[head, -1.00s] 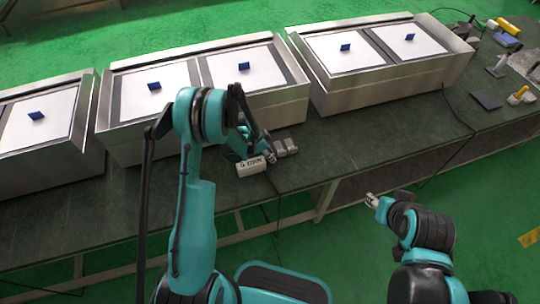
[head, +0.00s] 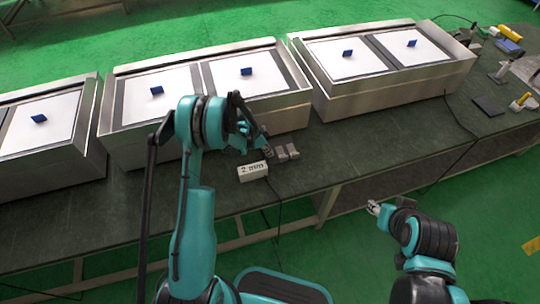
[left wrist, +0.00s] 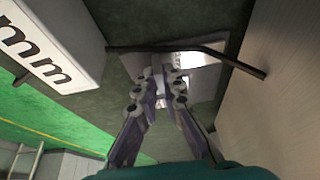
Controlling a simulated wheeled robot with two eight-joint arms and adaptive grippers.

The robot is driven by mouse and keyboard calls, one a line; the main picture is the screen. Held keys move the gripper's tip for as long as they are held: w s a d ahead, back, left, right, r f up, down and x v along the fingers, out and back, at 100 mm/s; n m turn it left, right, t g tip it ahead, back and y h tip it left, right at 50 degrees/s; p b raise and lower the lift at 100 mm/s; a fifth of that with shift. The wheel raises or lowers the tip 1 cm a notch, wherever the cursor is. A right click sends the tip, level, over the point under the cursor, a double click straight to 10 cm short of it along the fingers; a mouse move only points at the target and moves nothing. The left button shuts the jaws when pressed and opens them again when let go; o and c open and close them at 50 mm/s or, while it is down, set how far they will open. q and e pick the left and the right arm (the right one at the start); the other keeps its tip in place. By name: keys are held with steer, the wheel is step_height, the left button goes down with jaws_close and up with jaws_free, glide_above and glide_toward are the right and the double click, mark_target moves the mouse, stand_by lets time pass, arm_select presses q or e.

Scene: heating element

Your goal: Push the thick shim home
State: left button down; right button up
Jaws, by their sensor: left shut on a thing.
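My left gripper (head: 267,152) is low over the dark green bench, behind the white label block (head: 253,171) and left of small grey metal pieces (head: 287,152). In the left wrist view its fingers (left wrist: 158,78) are close together, with a pale sliver between them, which I take to be the thick shim (left wrist: 160,88). The fingers hide most of it, and I cannot tell how far in it sits. A shiny metal piece (left wrist: 196,58) lies just beyond the fingertips. My right gripper (head: 374,207) hangs in front of the bench, away from the work; its jaws are too small to read.
A dark rod or cable (left wrist: 235,62) crosses beyond the fingertips. The middle metal heating unit (head: 290,115) stands close behind the left gripper. The label block, marked in mm, is close on the left in the wrist view (left wrist: 50,45). Bench to the right (head: 380,140) is clear.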

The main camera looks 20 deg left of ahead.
arm_select(q)
steer(key=c, duration=1.6)
jaws_free()
steer(key=shift+c, duration=0.2)
steer(key=shift+r, duration=0.1)
steer(key=v, duration=1.2)
steer(key=shift+s, duration=0.1)
steer(key=s+d+r+n+t+y, duration=0.1)
steer(key=s+d+r+n, duration=0.15)
steer(key=s+r, duration=0.45)
steer(key=s+d+r+n+t+y, duration=0.1)
steer(key=s+d+r+n, duration=0.15)
steer(key=s+r, duration=0.45)
steer(key=s+r+n+t, duration=0.1)
steer(key=s+n, duration=0.2)
steer(key=s, duration=0.3)
steer(key=s+d+r+n+t+y, duration=0.1)
steer(key=s+r+n, duration=0.1)
steer(key=s, duration=0.4)
steer(key=shift+s+d+r+n+t+y, duration=0.15)
steer(key=shift+d+r+n+t+y, duration=0.2)
steer(key=shift+n, duration=0.25)
